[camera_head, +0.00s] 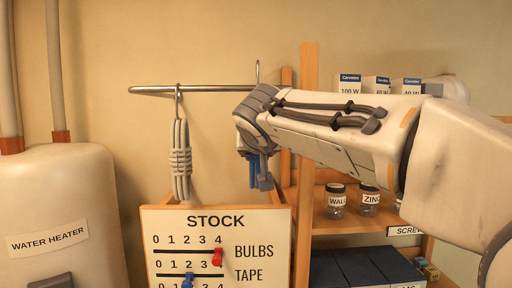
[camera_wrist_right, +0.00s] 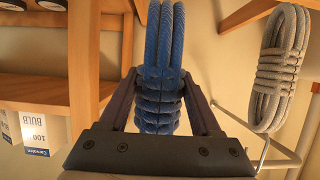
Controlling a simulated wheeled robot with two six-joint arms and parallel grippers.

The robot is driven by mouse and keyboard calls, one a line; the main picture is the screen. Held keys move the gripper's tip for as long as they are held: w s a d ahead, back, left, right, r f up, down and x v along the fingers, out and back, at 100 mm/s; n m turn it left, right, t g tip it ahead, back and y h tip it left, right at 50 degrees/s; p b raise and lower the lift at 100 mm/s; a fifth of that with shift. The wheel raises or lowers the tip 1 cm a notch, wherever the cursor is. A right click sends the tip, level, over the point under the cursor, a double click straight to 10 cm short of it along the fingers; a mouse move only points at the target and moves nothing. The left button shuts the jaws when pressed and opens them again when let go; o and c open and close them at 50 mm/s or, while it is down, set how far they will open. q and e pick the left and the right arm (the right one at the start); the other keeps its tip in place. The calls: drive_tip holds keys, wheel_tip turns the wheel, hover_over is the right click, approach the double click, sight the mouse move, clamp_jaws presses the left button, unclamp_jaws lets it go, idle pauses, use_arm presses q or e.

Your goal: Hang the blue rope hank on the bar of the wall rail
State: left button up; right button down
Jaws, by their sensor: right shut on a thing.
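The blue rope hank (camera_head: 254,170) shows only in part below the end of my right arm, which hides the rest. In the right wrist view, the blue rope hank (camera_wrist_right: 160,95) sits between both fingers of my right gripper (camera_wrist_right: 162,100), which is shut on its wrapped middle. The wall rail's metal bar (camera_head: 200,88) runs along the wall at upper centre; my arm's end covers part of the view just below its right end. In the right wrist view, a pale rod of the rail (camera_wrist_right: 262,155) shows at lower right. My left gripper is out of view.
A grey rope hank (camera_head: 180,160) hangs from the bar by a hook, left of my right gripper. A STOCK board (camera_head: 270,225) stands below. A wooden shelf (camera_head: 308,150) with jars and bulb boxes (camera_head: 350,84) is at right. A water heater (camera_head: 60,210) stands at left.

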drive_tip(key=w+f, duration=0.2)
drive_tip(key=w+f+b, duration=0.1)
drive_tip(key=w, duration=0.1)
drive_tip(key=shift+w+f, duration=0.3)
drive_tip(key=shift+f, duration=0.1)
idle(0.5)
unclamp_jaws()
drive_tip(key=shift+b, duration=0.3)
